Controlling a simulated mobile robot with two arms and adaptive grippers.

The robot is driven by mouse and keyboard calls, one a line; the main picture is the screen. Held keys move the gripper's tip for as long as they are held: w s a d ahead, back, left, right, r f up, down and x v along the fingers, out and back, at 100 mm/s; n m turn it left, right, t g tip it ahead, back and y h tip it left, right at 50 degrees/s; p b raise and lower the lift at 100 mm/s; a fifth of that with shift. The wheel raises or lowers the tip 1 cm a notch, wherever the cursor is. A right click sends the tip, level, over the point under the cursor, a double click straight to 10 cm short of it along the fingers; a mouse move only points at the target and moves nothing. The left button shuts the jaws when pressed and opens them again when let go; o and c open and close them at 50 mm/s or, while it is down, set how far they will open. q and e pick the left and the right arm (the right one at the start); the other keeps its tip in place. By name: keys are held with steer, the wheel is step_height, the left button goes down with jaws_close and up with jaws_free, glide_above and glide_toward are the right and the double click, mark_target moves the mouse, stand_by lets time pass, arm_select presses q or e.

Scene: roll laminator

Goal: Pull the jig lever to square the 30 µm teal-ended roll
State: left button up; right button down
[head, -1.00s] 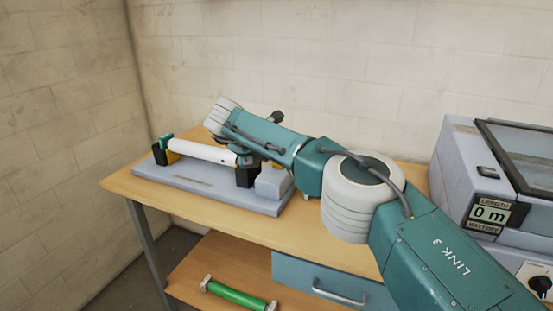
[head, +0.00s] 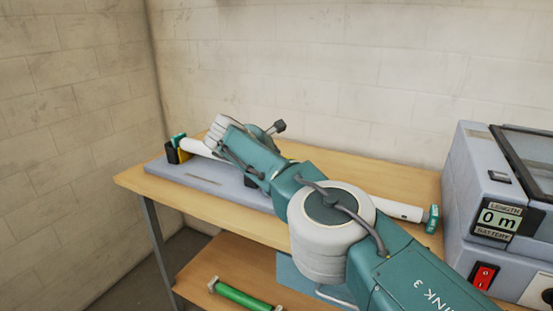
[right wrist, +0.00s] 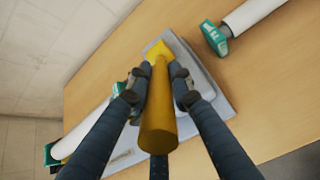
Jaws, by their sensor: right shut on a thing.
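The jig has a pale grey base (head: 205,178), partly hidden by my right arm in the head view; the base also shows in the right wrist view (right wrist: 213,90). A white roll with teal ends (head: 196,148) lies in it, its right part hidden. In the right wrist view this roll (right wrist: 88,128) is at the left. The yellow jig lever (right wrist: 158,120) points toward the camera there. My right gripper (right wrist: 157,82) is shut on the lever, one dark finger on each side. I cannot read a thickness on either white roll. My left gripper is not in view.
A second white teal-ended roll (head: 402,210) lies on the wooden bench (head: 335,172) right of the jig, partly behind my arm. The grey laminator (head: 465,195) stands at the right. A green roll (head: 240,297) lies on the lower shelf. Bare wall is behind.

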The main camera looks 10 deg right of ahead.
steer(key=shift+s+a+f, duration=0.1)
steer(key=shift+f, duration=0.1)
steer(key=c, duration=1.5)
jaws_free()
steer(key=shift+c, duration=0.2)
steer(key=shift+r, duration=0.1)
steer(key=shift+a+r, duration=0.1)
steer(key=shift+r, duration=0.05)
steer(key=shift+v, duration=0.8)
steer(key=v, duration=1)
steer(key=shift+s, duration=0.15)
